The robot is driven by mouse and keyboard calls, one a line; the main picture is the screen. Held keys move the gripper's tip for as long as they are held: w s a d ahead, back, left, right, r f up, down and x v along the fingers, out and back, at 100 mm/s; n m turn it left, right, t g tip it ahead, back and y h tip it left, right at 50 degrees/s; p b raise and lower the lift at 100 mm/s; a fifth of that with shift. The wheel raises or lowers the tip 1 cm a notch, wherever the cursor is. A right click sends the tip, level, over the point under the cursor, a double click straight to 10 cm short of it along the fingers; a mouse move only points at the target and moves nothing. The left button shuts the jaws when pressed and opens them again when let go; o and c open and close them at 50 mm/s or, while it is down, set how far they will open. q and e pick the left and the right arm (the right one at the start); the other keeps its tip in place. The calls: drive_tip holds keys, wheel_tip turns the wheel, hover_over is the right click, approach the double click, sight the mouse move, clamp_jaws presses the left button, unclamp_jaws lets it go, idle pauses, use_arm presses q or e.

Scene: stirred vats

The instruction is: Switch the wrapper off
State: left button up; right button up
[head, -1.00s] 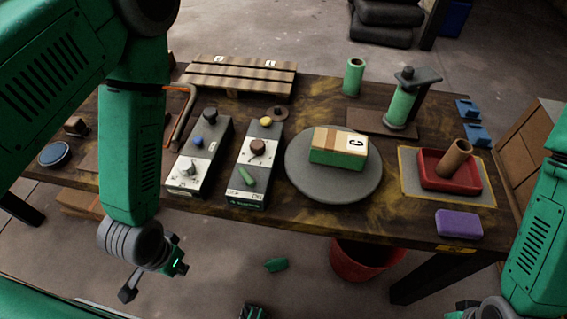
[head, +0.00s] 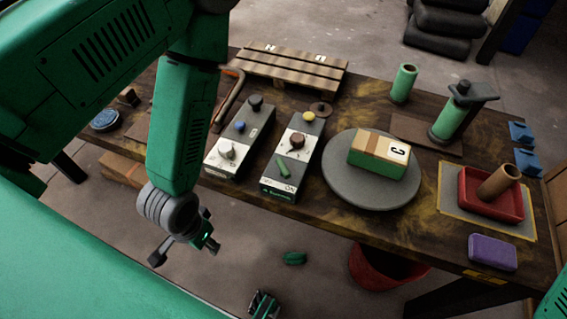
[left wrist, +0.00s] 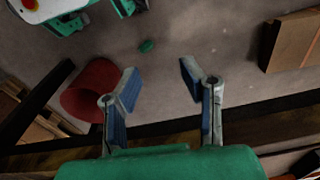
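Two grey control boxes stand at the near edge of the table. The right box (head: 294,148) has a yellow button (head: 308,117), a dark round knob (head: 297,141) and a green lever (head: 283,168) lying at a slant, with an "ON" label near its lower end. The left box (head: 238,140) has a black knob, a blue button and a pale dial (head: 227,150). A round grey turntable (head: 345,190) carries a green and brown box (head: 378,155). My left gripper (head: 183,247) is open and empty in front of the table, left of the boxes; its spread fingers also show in the left wrist view (left wrist: 160,76). My right gripper is out of view.
A slatted wooden rack (head: 291,68) lies behind the boxes. A red tray (head: 492,197) with a brown tube and a purple block (head: 492,252) are at the right. A red bin (head: 385,268) and a small green piece (head: 293,258) are on the floor. A bent copper-coloured bar (head: 229,95) lies left of the boxes.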

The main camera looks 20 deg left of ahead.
use_arm(q)
drive_tip(key=w+d+r+n+p, duration=0.45)
drive_tip(key=w+r+p, duration=0.25)
drive_tip(key=w+r, duration=0.35)
drive_tip(key=n+t+h+p, duration=0.1)
drive_tip(key=n+p, duration=0.4)
drive_tip(key=p, duration=0.1)
approach(282, 165)
drive_tip(key=f, duration=0.3)
drive_tip(key=w+f, duration=0.1)
drive_tip(key=f, duration=0.3)
drive_tip(key=d+f, duration=0.1)
drive_tip(key=f, duration=0.2)
drive_tip(key=shift+w+f, duration=0.2)
drive_tip(key=shift+f, duration=0.05)
clamp_jaws()
